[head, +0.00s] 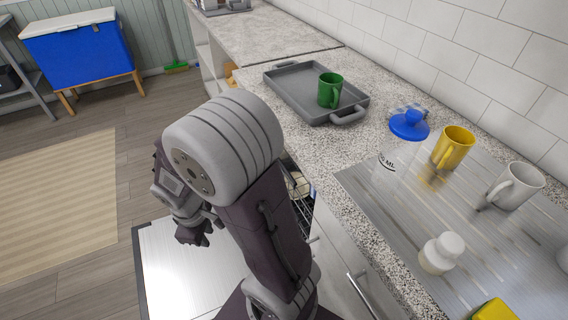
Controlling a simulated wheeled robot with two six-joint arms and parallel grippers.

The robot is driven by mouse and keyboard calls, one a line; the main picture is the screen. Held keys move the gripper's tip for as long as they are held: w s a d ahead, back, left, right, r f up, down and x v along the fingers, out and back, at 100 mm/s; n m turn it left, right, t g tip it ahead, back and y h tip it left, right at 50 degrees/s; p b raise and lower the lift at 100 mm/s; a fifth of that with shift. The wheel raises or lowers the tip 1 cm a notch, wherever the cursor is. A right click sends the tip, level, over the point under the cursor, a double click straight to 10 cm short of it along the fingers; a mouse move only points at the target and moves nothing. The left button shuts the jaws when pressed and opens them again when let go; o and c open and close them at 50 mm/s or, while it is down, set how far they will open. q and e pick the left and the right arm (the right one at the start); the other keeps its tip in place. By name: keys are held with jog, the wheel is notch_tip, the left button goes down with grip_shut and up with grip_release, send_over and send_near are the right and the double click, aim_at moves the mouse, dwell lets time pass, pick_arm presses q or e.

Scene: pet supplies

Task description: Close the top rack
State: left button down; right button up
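An open dishwasher door (185,270) lies flat and low beneath my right arm. Part of a dark wire rack (304,200) with light dishware in it shows under the counter edge, just right of my arm. My arm hides most of the rack, so I cannot tell which rack it is or how far out it stands. My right gripper (193,234) points down above the open door, left of the visible rack part and apart from it. Its fingers are small and dark, and their opening is unclear. My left gripper is out of view.
The counter (400,240) runs along the right. It holds a grey tray (285,85) with a green mug (330,90), a blue-lidded bottle (400,150), a yellow mug (453,147), a white mug (515,185) and a white jar (441,253). Floor at left is free around a beige rug (60,205).

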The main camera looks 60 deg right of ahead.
jog(key=w+d+f+m+g+h+b, duration=0.1)
jog(key=w+d+f+m+h+b, duration=0.2)
jog(key=d, duration=0.6)
jog(key=w+d+f+m+g+h+b, duration=0.1)
jog(key=d+m+h+b, duration=0.25)
jog(key=d, duration=0.65)
jog(key=w+d+f+m+g+h+b, duration=0.1)
jog(key=w+d+f+m+h+b, duration=0.1)
jog(key=d+h+b, duration=0.5)
jog(key=shift+n+g, duration=0.25)
jog(key=shift+g, duration=0.05)
jog(key=f+b+x, duration=0.1)
jog(key=x, duration=0.6)
jog(key=w+f+b+x, duration=0.1)
jog(key=b+x, duration=0.1)
jog(key=x, duration=0.6)
jog(key=w+a+f+b+x, duration=0.1)
jog(key=f+x, duration=0.1)
jog(key=x, duration=0.5)
jog(key=shift+s+d+f, duration=0.1)
jog(key=shift+d+f, duration=0.05)
jog(key=shift+d, duration=0.55)
grip_shut()
